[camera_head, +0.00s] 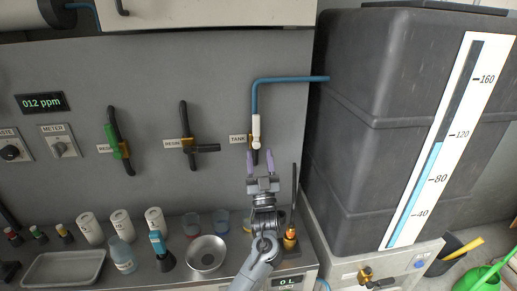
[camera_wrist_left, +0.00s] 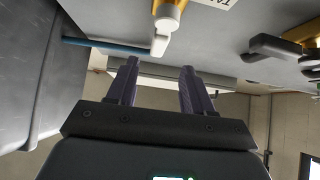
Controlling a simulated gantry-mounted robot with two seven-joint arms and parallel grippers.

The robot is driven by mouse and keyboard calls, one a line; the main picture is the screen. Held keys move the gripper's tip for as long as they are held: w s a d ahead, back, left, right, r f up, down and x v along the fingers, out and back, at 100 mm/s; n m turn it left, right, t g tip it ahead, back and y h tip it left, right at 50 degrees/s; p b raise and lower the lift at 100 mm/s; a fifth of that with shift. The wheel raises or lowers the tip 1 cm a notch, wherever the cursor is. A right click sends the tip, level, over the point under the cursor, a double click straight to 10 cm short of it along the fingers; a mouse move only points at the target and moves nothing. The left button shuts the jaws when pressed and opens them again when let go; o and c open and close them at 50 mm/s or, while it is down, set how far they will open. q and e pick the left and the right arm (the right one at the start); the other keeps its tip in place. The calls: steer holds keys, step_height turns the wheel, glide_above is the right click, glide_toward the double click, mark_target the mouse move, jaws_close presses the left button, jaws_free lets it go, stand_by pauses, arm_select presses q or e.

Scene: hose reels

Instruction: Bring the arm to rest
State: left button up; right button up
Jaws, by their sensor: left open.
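My left gripper (camera_head: 260,155) is open in the head view, its two purple fingers pointing up at the wall panel. It is just below the white-handled valve (camera_head: 256,131) beside the TANK label (camera_head: 238,139). In the left wrist view the fingers (camera_wrist_left: 160,68) stand apart with nothing between them. The white valve handle (camera_wrist_left: 160,45) shows beyond the fingertips there; I cannot tell the exact gap. My left arm (camera_head: 263,245) reaches up from the bottom of the head view. My right gripper is not in view.
A large dark tank (camera_head: 400,120) with a level scale stands to the right. Two black-handled valves (camera_head: 187,140) (camera_head: 120,140) are on the panel to the left. The counter holds a metal bowl (camera_head: 206,252), a tray (camera_head: 64,267), bottles, cups and white rolls.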

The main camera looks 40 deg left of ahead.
arm_select(q)
steer(key=shift+d+f, duration=0.1)
stand_by(0.4)
steer(key=s+d+f+m+g+h+p, duration=0.1)
steer(key=s+d+f+m+h, duration=0.2)
steer(key=s+d+f+h, duration=0.25)
steer(key=s+d+f+m+g+h+p, duration=0.15)
steer(key=d+f+m+h, duration=0.25)
steer(key=f+h, duration=0.4)
steer(key=s+d+f+m+g+h+p, duration=0.1)
steer(key=s+d+f+m+h, duration=0.3)
steer(key=f, duration=0.5)
steer(key=s+d+f+g+h+p, duration=0.1)
steer(key=s+d+f+g, duration=0.15)
steer(key=s, duration=0.55)
steer(key=s+d+f+m+g+h, duration=0.1)
steer(key=s+d+g+h, duration=0.15)
steer(key=s, duration=0.45)
steer(key=s+d+f+g+p, duration=0.1)
steer(key=s+d+g, duration=0.3)
steer(key=s, duration=0.4)
step_height(320, 180, up, 38)
steer(key=s+p, duration=0.2)
steer(key=p, duration=3.5)
steer(key=shift+s+f+m+p, duration=0.2)
steer(key=shift+m+p, duration=0.1)
steer(key=shift+p, duration=0.1)
steer(key=shift+g, duration=0.25)
